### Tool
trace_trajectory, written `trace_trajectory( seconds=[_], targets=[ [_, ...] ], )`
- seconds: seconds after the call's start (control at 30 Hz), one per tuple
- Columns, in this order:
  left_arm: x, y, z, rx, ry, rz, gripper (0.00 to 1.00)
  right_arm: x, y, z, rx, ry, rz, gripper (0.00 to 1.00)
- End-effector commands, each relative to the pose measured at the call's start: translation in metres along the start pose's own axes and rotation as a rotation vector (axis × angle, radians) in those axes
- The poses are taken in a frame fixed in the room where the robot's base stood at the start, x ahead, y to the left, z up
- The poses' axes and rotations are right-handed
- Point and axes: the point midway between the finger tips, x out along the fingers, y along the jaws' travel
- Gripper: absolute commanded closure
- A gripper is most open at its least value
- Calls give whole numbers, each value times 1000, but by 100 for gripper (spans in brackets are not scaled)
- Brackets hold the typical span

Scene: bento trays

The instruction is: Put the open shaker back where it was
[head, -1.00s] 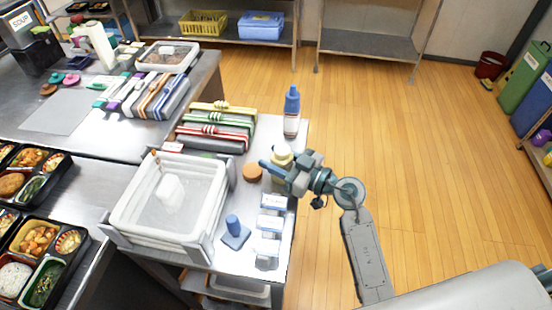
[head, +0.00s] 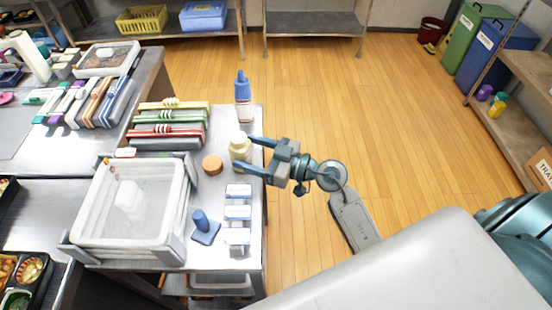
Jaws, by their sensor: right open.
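The open shaker (head: 240,148) is a small pale yellow container standing upright near the right edge of the steel table. My right gripper (head: 245,155) is open, coming in from the right. Its two blue-grey fingers are apart, one tip behind the shaker and one in front of it. I cannot tell whether either finger touches it. An orange-brown round disc (head: 212,165) lies just left of the shaker; I cannot tell whether it is a lid. My left gripper is not in view.
A blue-capped bottle (head: 243,102) stands behind the shaker. White labelled blocks (head: 238,212) and a blue-handled stamp-like tool (head: 203,224) lie in front. A white bin (head: 180,205) and stacked strapped boxes (head: 166,145) are left. Open floor lies right of the table.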

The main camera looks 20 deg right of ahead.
Motion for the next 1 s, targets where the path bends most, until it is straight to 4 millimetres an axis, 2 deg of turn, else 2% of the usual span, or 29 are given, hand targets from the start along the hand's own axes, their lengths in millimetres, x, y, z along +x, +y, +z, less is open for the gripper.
trace_trajectory(
  seconds=[0.03,0.2,0.4,0.63,0.9,1.0],
  targets=[
    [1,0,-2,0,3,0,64,-10,0,2,-3,-5,-2,36],
    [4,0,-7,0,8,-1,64,-37,0,2,-2,-4,-2,36],
    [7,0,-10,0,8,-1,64,-61,0,2,-2,-3,-2,36],
    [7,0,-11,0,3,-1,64,-73,0,0,0,0,-1,36],
    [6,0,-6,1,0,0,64,-74,0,0,0,1,0,36],
    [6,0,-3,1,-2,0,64,-74,4,6,8,4,12,36]
  ],
)
